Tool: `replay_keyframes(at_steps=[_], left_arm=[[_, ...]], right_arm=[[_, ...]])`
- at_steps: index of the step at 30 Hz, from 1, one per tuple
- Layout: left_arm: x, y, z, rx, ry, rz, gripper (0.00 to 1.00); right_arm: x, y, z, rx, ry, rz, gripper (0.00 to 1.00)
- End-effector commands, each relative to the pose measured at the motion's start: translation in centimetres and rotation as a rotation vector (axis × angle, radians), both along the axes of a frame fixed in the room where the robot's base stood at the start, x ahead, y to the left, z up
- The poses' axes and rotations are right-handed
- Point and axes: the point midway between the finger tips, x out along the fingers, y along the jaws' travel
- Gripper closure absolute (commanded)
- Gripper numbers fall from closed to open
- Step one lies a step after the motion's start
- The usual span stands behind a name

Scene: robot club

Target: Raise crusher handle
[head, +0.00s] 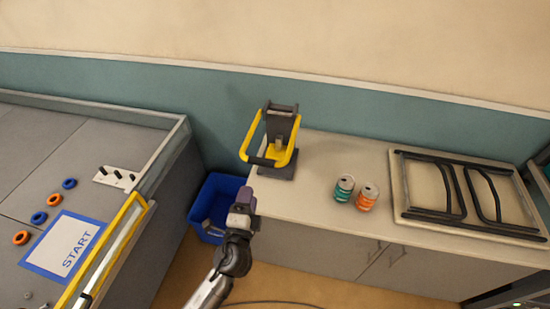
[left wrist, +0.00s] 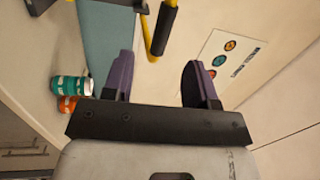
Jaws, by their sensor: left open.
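The can crusher (head: 281,131) stands at the left end of the cabinet top, with a dark upright body and base. Its yellow handle (head: 248,136) is a loop, with a black grip bar (head: 262,161) low at the front. My left gripper (head: 243,203) is in front of the crusher and below the grip bar, apart from it. In the left wrist view, the purple fingers (left wrist: 160,78) are spread with nothing between them. The black grip (left wrist: 165,28) and yellow bar (left wrist: 148,42) show beyond the fingertips. My right gripper is not in view.
A teal can (head: 344,188) and an orange can (head: 367,195) stand right of the crusher. A framed panel (head: 402,190) lies farther right. A blue bin (head: 210,195) is on the floor left of the cabinet. A walled grey table (head: 40,140) fills the left.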

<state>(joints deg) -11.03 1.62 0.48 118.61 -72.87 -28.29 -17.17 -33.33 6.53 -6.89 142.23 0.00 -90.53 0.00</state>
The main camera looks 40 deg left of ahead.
Motion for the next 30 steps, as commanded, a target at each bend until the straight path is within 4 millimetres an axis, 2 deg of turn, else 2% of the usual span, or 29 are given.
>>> replay_keyframes(at_steps=[4,8,21,30], left_arm=[[0.5,-1.0,0.5,0.068,-0.002,-0.061,0.47],[1.4,-0.7,0.8,0.088,0.006,-0.060,0.47],[8.4,2.4,2.3,0.085,0.005,-0.057,0.47],[11.8,3.8,2.8,0.083,0.006,-0.057,0.47]], right_arm=[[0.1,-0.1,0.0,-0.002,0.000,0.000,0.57],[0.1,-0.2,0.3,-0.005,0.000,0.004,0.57],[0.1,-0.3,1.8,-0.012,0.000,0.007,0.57],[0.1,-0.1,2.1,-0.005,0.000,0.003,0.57]])
